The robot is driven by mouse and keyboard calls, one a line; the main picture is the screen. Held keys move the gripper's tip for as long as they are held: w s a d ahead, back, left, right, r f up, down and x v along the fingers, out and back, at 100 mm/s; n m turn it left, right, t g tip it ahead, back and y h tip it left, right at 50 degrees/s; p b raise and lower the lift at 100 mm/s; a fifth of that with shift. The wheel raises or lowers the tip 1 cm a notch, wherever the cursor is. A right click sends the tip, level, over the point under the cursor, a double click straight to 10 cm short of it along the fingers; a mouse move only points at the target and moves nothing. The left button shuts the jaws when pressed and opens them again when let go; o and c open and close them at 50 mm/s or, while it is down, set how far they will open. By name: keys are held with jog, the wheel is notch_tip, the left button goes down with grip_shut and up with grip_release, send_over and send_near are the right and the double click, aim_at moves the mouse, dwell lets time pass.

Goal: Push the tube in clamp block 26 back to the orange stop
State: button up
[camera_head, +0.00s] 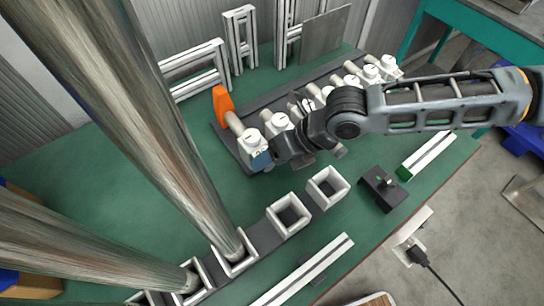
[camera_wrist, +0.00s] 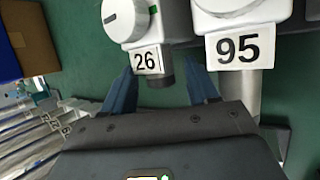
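Clamp block 26 (camera_wrist: 135,22) is white with a round knob and a "26" label. The dark front end of its tube (camera_wrist: 160,76) sticks out a little below the label. My gripper (camera_wrist: 161,92) is open, one blue finger on each side of that tube end; I cannot tell whether either finger touches it. In the head view, my gripper (camera_head: 266,160) is at the front of the leftmost block (camera_head: 250,142), which appears to be 26. Its pale tube (camera_head: 235,123) runs back towards the orange stop (camera_head: 222,101); any gap there is unclear. The label is unreadable there.
Block 95 (camera_wrist: 240,12) stands close on the right, its longer grey tube (camera_wrist: 253,95) reaching forward beside my gripper. More blocks (camera_head: 352,80) continue the row to the right. Square-framed holders (camera_head: 290,213) and a black fixture (camera_head: 383,188) stand on the green table in front.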

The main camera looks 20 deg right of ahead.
jog(key=v, duration=0.7)
jog(key=shift+d+r, duration=0.2)
jog(key=shift+r, duration=0.1)
jog(key=shift+s, duration=0.1)
dwell(0.3)
